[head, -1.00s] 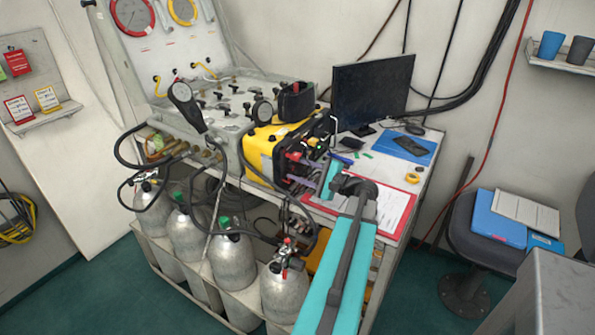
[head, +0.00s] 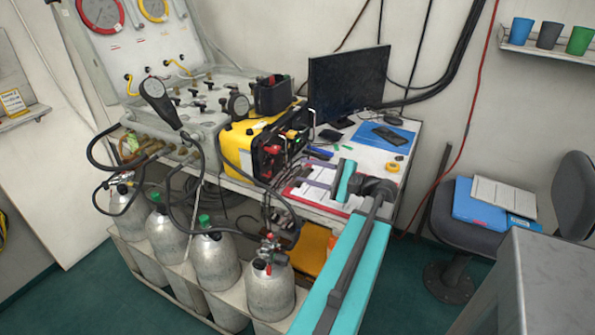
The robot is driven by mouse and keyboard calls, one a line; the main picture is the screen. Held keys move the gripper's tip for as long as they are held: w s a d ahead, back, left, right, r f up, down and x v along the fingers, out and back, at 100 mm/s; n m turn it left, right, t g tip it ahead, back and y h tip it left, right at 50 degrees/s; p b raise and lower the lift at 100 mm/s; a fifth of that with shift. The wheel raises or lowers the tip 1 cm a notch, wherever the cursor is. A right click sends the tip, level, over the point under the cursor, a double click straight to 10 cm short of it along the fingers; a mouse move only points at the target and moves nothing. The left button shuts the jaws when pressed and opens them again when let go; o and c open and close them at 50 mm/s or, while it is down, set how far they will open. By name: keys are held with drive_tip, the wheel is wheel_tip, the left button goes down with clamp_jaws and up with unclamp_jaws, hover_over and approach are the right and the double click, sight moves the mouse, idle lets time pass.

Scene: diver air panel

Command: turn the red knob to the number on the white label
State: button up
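The yellow case (head: 237,148) stands on the bench with its dark front panel facing right. Small red parts (head: 271,150) show on that panel; I cannot tell whether one is the red knob. I cannot make out a white label with a number.
A grey gauge panel (head: 195,115) with hoses is left of the case. Metal cylinders (head: 213,265) stand in a rack below. A monitor (head: 348,82), a blue folder (head: 383,133) and a yellow tape roll (head: 392,167) are behind my arm. A chair (head: 470,235) is at right.

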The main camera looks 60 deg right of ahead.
drive_tip(key=shift+s, duration=1.15)
drive_tip(key=shift+r, duration=0.2)
